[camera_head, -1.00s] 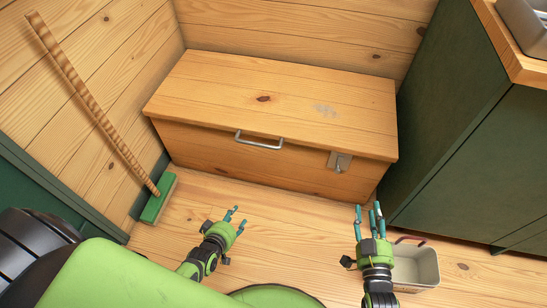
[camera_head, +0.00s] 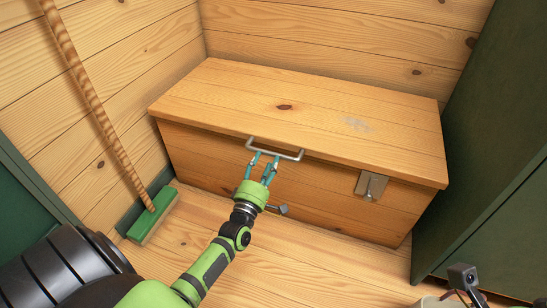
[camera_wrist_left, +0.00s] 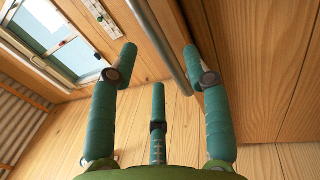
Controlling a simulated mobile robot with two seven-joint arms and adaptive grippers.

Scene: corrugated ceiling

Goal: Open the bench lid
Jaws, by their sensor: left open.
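The bench (camera_head: 300,190) is a long wooden chest with its lid (camera_head: 330,110) lying flat and closed. A grey metal bar handle (camera_head: 290,156) is on the front edge of the lid. My left gripper (camera_head: 263,156) is at the left part of this handle, its teal fingers open. In the left wrist view, the handle bar (camera_wrist_left: 168,45) runs between the two spread fingers of my left gripper (camera_wrist_left: 158,60), with a third finger below. I cannot tell whether any finger touches the bar. My right gripper's fingers are out of view.
A metal latch (camera_head: 371,185) is on the bench front at the right. A green broom (camera_head: 153,215) leans on the left wall. A dark green cabinet (camera_head: 490,160) stands close on the right. Wood walls close off the back and left.

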